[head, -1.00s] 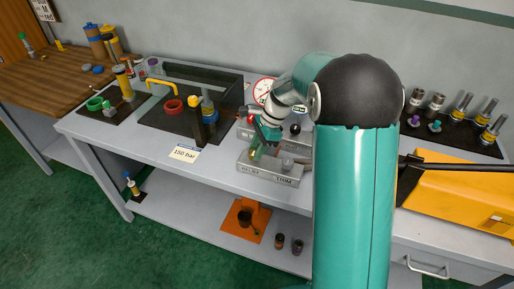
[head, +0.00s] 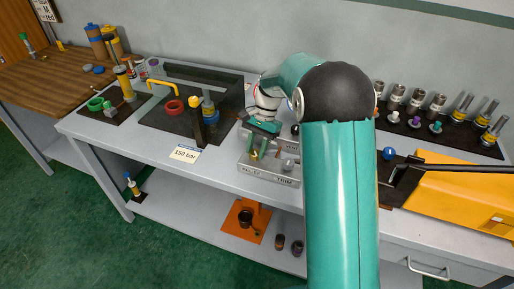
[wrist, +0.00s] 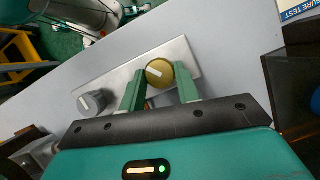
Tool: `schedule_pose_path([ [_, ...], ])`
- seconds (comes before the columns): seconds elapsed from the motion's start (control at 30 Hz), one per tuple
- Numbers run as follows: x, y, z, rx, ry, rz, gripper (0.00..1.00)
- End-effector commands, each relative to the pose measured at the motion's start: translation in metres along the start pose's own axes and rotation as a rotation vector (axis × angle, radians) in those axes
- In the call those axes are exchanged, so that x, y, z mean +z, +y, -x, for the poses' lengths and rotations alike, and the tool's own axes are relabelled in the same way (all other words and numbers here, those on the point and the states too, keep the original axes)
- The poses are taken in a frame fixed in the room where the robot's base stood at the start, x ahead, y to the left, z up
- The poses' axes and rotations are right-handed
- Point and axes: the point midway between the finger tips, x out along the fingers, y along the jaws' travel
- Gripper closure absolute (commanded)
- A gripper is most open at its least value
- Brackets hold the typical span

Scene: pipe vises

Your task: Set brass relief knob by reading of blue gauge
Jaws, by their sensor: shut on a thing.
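The brass relief knob (wrist: 159,72) sits on a light metal block, with a pale line across its face. In the wrist view the green fingers of my gripper (wrist: 160,88) are on both sides of the knob and shut on it. In the head view my gripper (head: 257,145) points down over the left end of the block (head: 268,175), whose front reads RELIEF and TRIM. A grey trim knob (wrist: 92,102) stands at the block's other end, apart from the fingers.
A card reading 150 bar (head: 185,153) lies at the bench's front edge. A dark tray (head: 170,118) with a yellow pipe, red ring and blue-collared post is to the left. A yellow machine (head: 460,195) with a black bar stands at the right.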

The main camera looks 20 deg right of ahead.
Motion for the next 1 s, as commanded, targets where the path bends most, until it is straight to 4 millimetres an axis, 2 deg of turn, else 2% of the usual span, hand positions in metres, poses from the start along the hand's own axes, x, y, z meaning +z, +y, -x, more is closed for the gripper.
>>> schedule_pose_path([
  [0.43, 0.0006, -0.0034, 0.0008, 0.116, 0.002, 0.283, 0.91],
  [1.0, 0.001, -0.0034, 0.0008, 0.143, 0.002, 0.348, 0.91],
])
